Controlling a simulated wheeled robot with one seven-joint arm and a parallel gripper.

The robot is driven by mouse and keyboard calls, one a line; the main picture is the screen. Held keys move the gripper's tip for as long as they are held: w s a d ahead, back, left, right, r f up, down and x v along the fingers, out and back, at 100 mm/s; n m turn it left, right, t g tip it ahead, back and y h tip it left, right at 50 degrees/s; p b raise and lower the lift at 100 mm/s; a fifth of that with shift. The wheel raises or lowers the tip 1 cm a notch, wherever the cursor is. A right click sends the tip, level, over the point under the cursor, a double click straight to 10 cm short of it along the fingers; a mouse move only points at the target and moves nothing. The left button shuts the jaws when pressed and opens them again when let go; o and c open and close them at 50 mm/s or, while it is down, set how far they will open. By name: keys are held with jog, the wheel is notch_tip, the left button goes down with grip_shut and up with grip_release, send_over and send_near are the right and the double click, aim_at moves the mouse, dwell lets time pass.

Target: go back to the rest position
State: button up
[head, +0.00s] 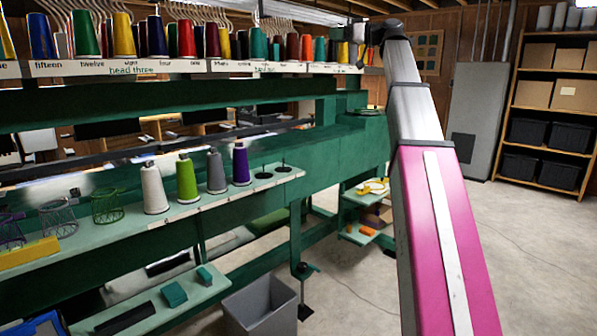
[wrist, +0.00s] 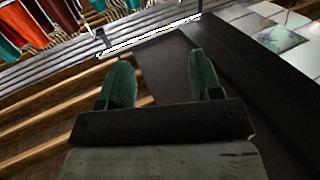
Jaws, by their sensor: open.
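My gripper (wrist: 160,76) shows in the wrist view with its two green fingers spread apart and nothing between them. In the head view my arm rises on the right, and my gripper (head: 365,36) is at its top end, small and dark, by the right end of the upper thread rack. The wrist view looks up past the fingers toward ceiling beams (wrist: 45,110) and a dark flat surface. Hanging coloured shapes show at its upper left.
A green machine frame (head: 345,145) fills the left. Its upper rack (head: 190,68) carries many thread cones; a lower shelf (head: 200,205) holds several cones and wire baskets. A grey bin (head: 260,308) stands below. Open floor (head: 535,250) lies right, before a shelving unit (head: 547,110).

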notch_tip(320, 180, down, 49)
jog(key=m+g+h, duration=0.1)
jog(key=m+h, duration=0.7)
jog(key=m, duration=0.1)
jog(key=s+d+f+m+g+h, duration=0.1)
jog(key=s+f+g+h, duration=0.1)
jog(key=s+f, duration=0.65)
jog(key=s+d+f+m+g+h, duration=0.1)
jog(key=s+f+m+h, duration=0.15)
jog(key=f, duration=1.05)
jog(key=s+d+f+m+g+h, duration=0.1)
jog(key=s+d+f+h, duration=0.3)
jog(key=s+f, duration=1.1)
jog(key=shift+s+g, duration=0.35)
jog(key=shift+g, duration=0.55)
